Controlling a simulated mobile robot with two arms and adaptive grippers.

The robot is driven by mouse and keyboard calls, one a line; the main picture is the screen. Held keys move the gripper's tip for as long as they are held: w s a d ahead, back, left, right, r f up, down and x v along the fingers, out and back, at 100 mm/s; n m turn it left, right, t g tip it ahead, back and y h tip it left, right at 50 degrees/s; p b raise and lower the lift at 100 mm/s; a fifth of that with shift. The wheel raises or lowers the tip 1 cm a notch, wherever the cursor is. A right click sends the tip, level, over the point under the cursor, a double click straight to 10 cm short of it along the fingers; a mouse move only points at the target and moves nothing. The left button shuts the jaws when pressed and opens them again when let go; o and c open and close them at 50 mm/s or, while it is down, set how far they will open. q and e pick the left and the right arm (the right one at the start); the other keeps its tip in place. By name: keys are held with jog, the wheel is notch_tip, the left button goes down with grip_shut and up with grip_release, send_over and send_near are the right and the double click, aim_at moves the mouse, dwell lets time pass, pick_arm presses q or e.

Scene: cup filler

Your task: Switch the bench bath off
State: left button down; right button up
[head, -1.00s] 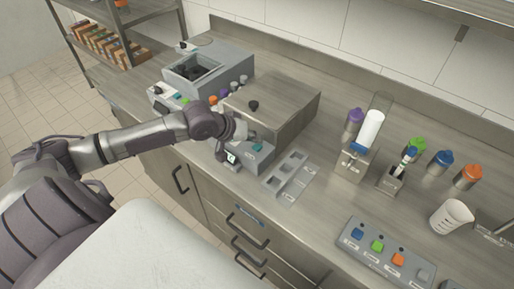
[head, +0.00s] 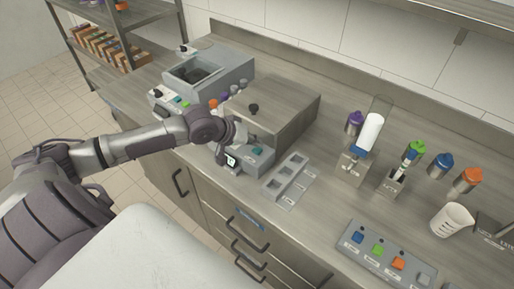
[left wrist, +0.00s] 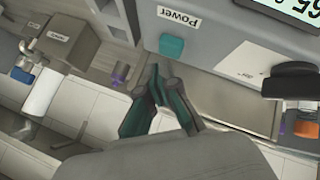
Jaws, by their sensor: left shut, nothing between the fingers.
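The bench bath is a grey box with a steel lid (head: 275,95) and a black lid knob. Its low front panel carries a small lit display (head: 231,161) and a teal power switch (head: 257,151). In the left wrist view the teal switch (left wrist: 172,47) sits below a "Power" label (left wrist: 180,15), with part of the display at the top right. My left gripper (head: 240,138) is over the front panel, close to the switch. In the left wrist view its dark green fingers (left wrist: 160,82) are shut and empty, apart from the switch in the picture. I cannot tell the switch's position.
Another grey device (head: 215,70) with an open basin stands at the back left. A slotted tray (head: 288,178) lies right of the bath. Farther right are capped bottles (head: 441,163), a beaker (head: 452,219) and a button panel (head: 385,255). Bare counter lies between them.

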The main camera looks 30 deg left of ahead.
aim_at(255, 150)
pick_arm(q)
jog(key=shift+f, duration=0.1)
dwell(0.3)
jog(key=shift+f, duration=0.35)
jog(key=shift+f, duration=0.25)
dwell(0.4)
jog(key=shift+r+p, duration=0.1)
jog(key=shift+p, duration=0.25)
jog(key=shift+r+p, duration=0.6)
jog(key=shift+p, duration=0.35)
notch_tip(255, 150, up, 6)
jog(key=p, duration=0.6)
jog(key=shift+p, duration=0.4)
